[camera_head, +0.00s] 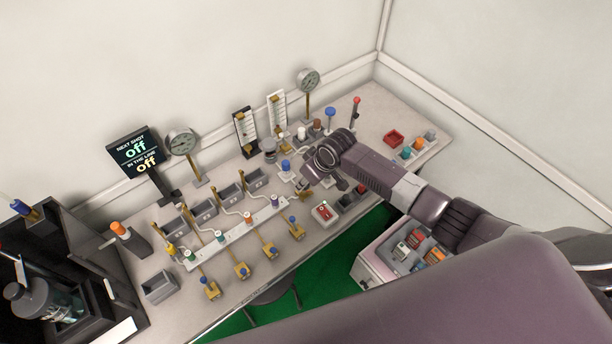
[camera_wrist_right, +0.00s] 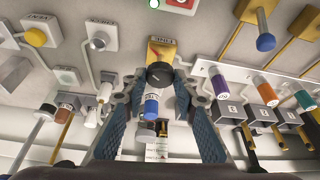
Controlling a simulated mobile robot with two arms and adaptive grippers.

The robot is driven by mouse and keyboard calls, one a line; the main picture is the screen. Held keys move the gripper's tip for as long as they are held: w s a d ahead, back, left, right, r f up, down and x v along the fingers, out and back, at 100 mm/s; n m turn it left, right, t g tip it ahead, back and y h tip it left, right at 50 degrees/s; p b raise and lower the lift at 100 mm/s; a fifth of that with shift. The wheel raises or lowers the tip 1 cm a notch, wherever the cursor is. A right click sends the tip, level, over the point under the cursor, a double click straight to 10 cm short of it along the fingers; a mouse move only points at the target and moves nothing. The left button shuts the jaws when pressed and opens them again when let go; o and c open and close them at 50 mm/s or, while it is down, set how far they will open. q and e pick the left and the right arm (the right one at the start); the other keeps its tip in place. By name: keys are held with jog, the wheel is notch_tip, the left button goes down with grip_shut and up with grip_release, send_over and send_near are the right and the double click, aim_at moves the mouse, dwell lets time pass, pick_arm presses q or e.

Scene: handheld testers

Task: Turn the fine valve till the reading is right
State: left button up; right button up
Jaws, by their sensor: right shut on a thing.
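The fine valve is a yellow block (camera_wrist_right: 162,50) with a "FINE" label and a dark round knob (camera_wrist_right: 160,75), in the right wrist view. My right gripper (camera_wrist_right: 159,80) is shut on this knob, a finger on each side. In the head view my right gripper (camera_head: 312,188) is over the bench, largely hiding the valve. A black display (camera_head: 137,152) at the back left reads "NEXT SHOT off" and "IN THE LINE off". Round dial gauges stand at the back, one left (camera_head: 182,142) and one right (camera_head: 308,80); their needles are too small to read. My left gripper is out of view.
A blue-topped knob (camera_wrist_right: 151,106) stands just behind the valve. Two upright scales (camera_head: 245,131) stand at the back. Several brass valves (camera_head: 241,271) and grey bins (camera_head: 203,212) fill the bench's left. A red-buttoned box (camera_head: 323,213) sits close to my right gripper.

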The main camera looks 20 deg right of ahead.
jog(key=shift+m, duration=0.3)
jog(key=o, duration=1.2)
jog(key=shift+c, duration=0.2)
jog(key=v, duration=1.2)
jog(key=shift+s, duration=0.15)
jog(key=shift+a+f, duration=0.1)
